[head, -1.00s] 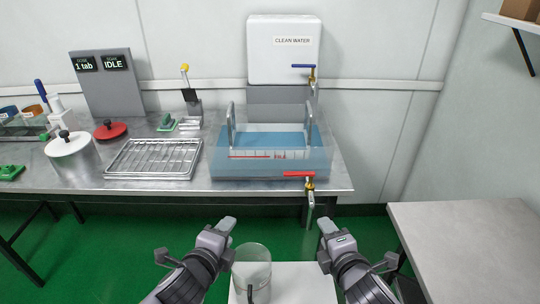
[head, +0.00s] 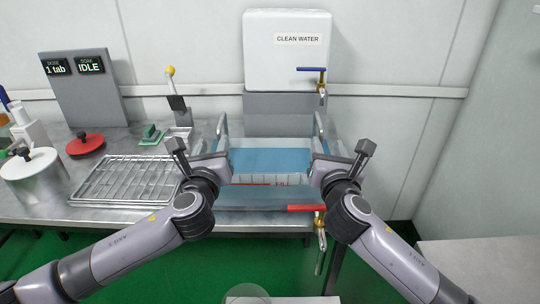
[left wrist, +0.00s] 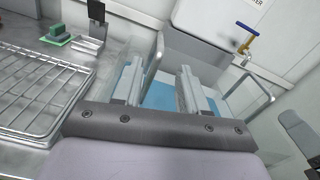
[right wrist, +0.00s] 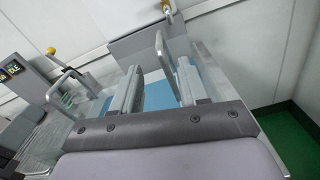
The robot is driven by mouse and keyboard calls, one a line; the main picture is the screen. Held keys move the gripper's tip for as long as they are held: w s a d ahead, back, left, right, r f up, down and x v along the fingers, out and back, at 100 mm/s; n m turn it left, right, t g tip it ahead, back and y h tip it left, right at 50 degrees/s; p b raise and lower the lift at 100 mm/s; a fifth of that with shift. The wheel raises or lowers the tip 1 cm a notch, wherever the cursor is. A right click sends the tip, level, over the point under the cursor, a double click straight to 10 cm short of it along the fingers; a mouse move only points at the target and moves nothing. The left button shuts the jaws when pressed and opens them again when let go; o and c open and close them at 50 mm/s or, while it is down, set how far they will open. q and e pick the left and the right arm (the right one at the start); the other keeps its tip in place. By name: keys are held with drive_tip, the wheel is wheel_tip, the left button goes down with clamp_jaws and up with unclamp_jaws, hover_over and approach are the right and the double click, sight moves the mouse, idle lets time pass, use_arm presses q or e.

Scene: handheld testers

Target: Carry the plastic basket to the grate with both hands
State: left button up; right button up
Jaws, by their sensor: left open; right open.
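The plastic basket sits in the clear tank (head: 262,200) of blue water on the bench; its walls are hard to tell from the tank. Its left metal handle (head: 222,128) and right metal handle (head: 319,126) stand up above the water. The wire grate (head: 125,180) lies on the bench left of the tank, empty. My left gripper (head: 217,160) is open near the left handle, which shows beyond and between its fingers in the left wrist view (left wrist: 154,58). My right gripper (head: 322,163) is open near the right handle, seen likewise in the right wrist view (right wrist: 163,52). Neither grips a handle.
A white clean water container (head: 288,50) with a blue-handled tap (head: 312,70) stands behind the tank. A red-handled tap (head: 307,208) sticks out at the tank's front. A lidded pot (head: 30,170), a red lid (head: 86,144) and a display panel (head: 85,90) are at left.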

sight(224, 112)
use_arm(q)
drive_tip(key=shift+s+r, duration=0.1)
drive_tip(key=shift+s, duration=0.1)
use_arm(e)
drive_tip(key=shift+s+r, duration=0.1)
drive_tip(key=shift+s, duration=0.1)
use_arm(q)
drive_tip(key=shift+w, duration=6.05)
use_arm(e)
drive_tip(key=shift+w, duration=6.05)
use_arm(q)
clamp_jaws()
use_arm(e)
drive_tip(key=c, duration=0.8)
clamp_jaws()
drive_tip(key=shift+a, duration=0.1)
